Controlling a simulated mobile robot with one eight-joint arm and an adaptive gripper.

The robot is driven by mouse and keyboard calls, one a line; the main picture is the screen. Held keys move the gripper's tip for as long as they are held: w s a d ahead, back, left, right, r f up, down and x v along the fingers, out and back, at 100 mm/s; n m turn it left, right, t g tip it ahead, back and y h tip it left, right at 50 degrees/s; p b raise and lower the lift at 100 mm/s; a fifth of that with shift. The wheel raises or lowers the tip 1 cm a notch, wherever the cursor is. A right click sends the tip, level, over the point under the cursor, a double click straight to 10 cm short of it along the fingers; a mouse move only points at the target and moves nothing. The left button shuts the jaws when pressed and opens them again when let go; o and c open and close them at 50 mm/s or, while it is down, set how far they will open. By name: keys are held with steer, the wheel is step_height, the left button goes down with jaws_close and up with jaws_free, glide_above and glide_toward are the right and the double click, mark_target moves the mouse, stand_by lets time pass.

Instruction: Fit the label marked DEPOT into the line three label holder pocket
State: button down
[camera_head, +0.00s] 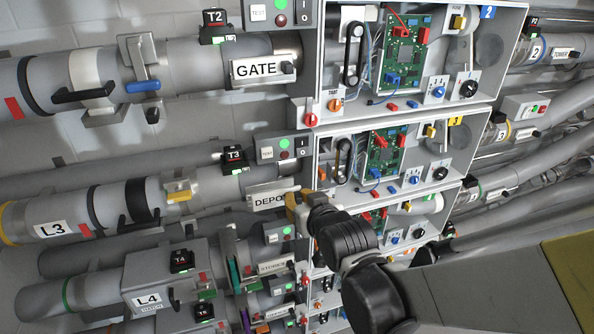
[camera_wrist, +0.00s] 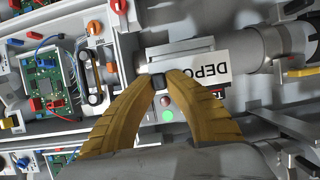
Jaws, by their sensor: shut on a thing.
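The white label marked DEPOT (camera_head: 268,202) is at the right end of the line three pipe, which carries the L3 sign (camera_head: 56,230). My gripper (camera_head: 297,203) is at the label's right end. The fingers hide the label's end. I cannot tell whether the label is inside the pocket.
A GATE label (camera_head: 256,70) hangs on the line above, and a STORES label (camera_head: 275,267) on the line below. The T3 tag (camera_head: 234,155) and a button box (camera_head: 284,147) are above. Open electrical boxes (camera_head: 383,160) stand close on the right.

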steer(key=b+x, duration=0.3)
steer(key=x, duration=0.4)
steer(key=shift+w+b, duration=0.15)
steer(key=shift+b, duration=0.25)
steer(key=shift+f, duration=0.25)
stand_by(0.6)
steer(key=c, duration=1.4)
jaws_free()
steer(key=shift+d, duration=0.1)
steer(key=v, duration=1.2)
